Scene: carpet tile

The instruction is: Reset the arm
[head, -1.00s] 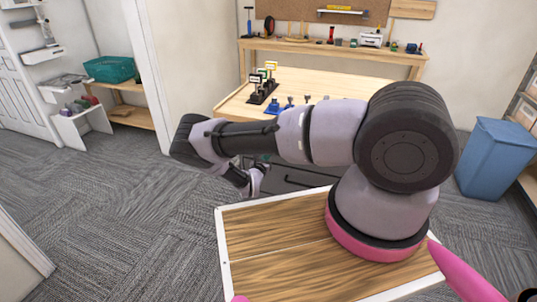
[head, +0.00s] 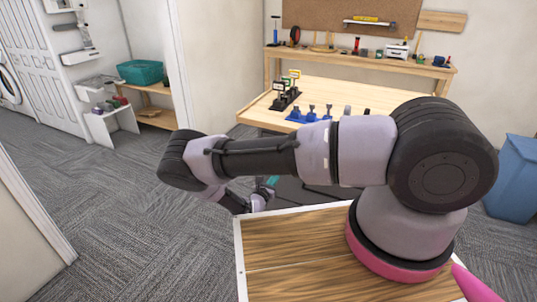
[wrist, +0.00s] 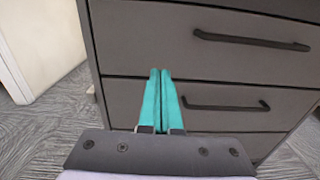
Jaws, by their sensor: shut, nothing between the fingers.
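My gripper (wrist: 160,75) shows in the wrist view with its two teal fingers together and nothing between them. It points toward a dark grey drawer cabinet (wrist: 150,40) with black bar handles. In the head view my gripper (head: 270,183) is small and partly hidden, low in front of the workbench area. My arm stretches left from its pink-ringed base and bends down at the elbow.
A wooden table (head: 345,95) with black and blue holders (head: 310,114) stands ahead. A workbench (head: 365,60) with tools is along the back wall. A blue bin (head: 512,180) stands at right. Open carpet (head: 120,220) lies to the left, beside a doorway.

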